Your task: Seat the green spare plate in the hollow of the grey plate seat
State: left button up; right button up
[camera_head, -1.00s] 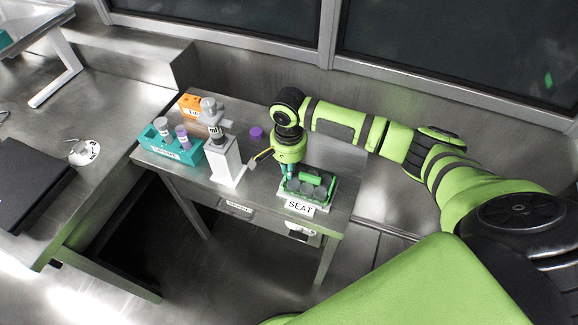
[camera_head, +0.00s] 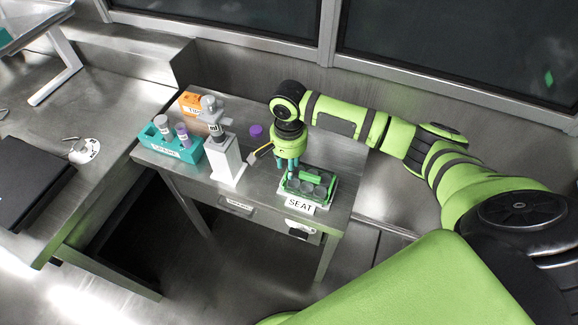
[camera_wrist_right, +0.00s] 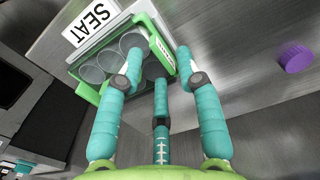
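The green spare plate (camera_head: 309,177) lies over the grey plate seat (camera_head: 327,203) behind the SEAT label at the table's front right. In the right wrist view the green plate (camera_wrist_right: 163,50) shows its rim and upright edge around several round grey wells. I cannot tell whether it sits fully flat in the hollow. My right gripper (camera_head: 290,165) is at the plate's back left side, with its teal fingers pointing down. In the wrist view the right gripper (camera_wrist_right: 160,62) has its fingers spread, with the plate's edge between or below them. My left gripper is not in view.
A white stand (camera_head: 227,160) is left of the gripper, with a yellow-tipped piece near my wrist. A teal rack (camera_head: 172,148) with tubes and an orange box (camera_head: 189,102) are farther left. A purple cap (camera_head: 256,130) lies behind; it also shows in the wrist view (camera_wrist_right: 296,59).

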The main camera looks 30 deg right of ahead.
notch_tip(320, 180, up, 11)
jog(key=shift+f+b, duration=0.15)
jog(key=shift+b, duration=0.25)
jog(key=shift+f, duration=0.1)
